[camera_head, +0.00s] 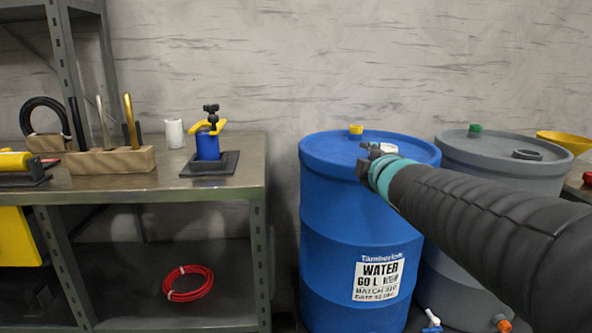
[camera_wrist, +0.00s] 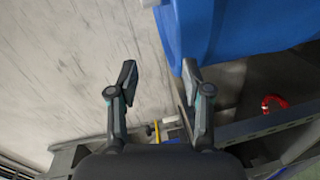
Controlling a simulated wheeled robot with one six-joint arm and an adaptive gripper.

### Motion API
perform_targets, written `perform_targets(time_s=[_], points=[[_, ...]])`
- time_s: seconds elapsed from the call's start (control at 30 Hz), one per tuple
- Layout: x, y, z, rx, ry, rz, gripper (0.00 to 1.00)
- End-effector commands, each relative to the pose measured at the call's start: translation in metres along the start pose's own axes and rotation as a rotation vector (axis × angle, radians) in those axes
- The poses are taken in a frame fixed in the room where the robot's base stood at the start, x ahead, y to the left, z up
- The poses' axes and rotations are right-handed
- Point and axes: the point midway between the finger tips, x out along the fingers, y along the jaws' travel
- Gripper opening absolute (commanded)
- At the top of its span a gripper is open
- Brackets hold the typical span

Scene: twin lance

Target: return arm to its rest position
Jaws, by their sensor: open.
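My gripper (camera_wrist: 158,78) shows in the wrist view with its two fingers spread apart and nothing between them. In the head view my arm reaches in from the lower right, and its end lies in front of the top of the blue water drum (camera_head: 345,230). The gripper's fingers are mostly hidden there behind the wrist. The drum's blue wall also shows in the wrist view (camera_wrist: 225,25), beyond the right finger. I cannot tell the exact gap between the gripper and the drum.
A metal workbench (camera_head: 225,172) at the left bears a blue and yellow device (camera_head: 207,145), a white cup (camera_head: 174,133) and a wooden tool block (camera_head: 110,161). A red coil (camera_head: 188,283) lies on its lower shelf. A grey drum (camera_head: 480,155) with a yellow funnel (camera_head: 566,141) behind stands right.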

Motion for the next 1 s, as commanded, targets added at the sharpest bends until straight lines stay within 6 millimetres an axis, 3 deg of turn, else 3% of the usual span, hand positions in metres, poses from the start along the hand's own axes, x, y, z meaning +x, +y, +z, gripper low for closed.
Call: perform_targets(time_s=[0.13, 0.3, 0.47, 0.63, 0.77, 1.0], points=[[-0.034, -0.052, 0.043, 0.33, -0.231, -0.133, 0.49], [-0.095, -0.128, 0.071, 0.724, -0.508, -0.292, 0.49], [-0.166, -0.199, 0.069, 1.041, -0.746, -0.445, 0.49], [-0.237, -0.256, 0.046, 1.263, -0.908, -0.597, 0.49], [-0.264, -0.273, 0.031, 1.333, -0.9, -0.64, 0.49], [-0.278, -0.264, 0.028, 1.346, -0.843, -0.599, 0.49]])
